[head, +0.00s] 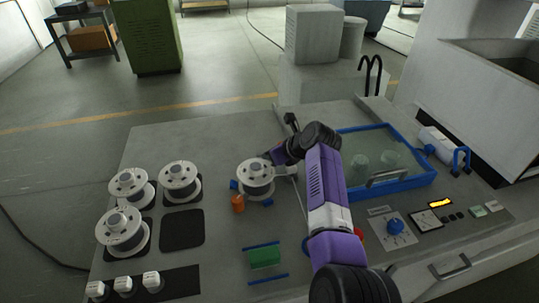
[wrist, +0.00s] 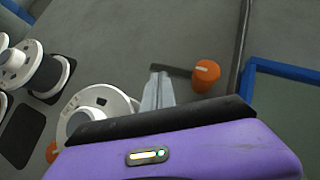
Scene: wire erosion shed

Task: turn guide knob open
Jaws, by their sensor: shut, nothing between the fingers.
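An orange knob with a pale mark (wrist: 206,72) shows in the wrist view, at the end of a short dark bar; it is likely the guide knob. My gripper (wrist: 159,78) is shut and empty, its grey fingertips left of this knob and beside the dark bar. I cannot tell whether they touch the bar. In the head view my arm reaches over the bench to beside the spool (head: 256,178) and hides most of that area. A second orange piece (head: 238,203) stands at that spool's front left.
Several white spools (head: 128,184) stand on dark pads at the left. A blue-rimmed tank (head: 427,186) lies right of my arm. A panel with a blue knob (head: 395,226) is at front right. A green piece (head: 265,256) sits at the front middle.

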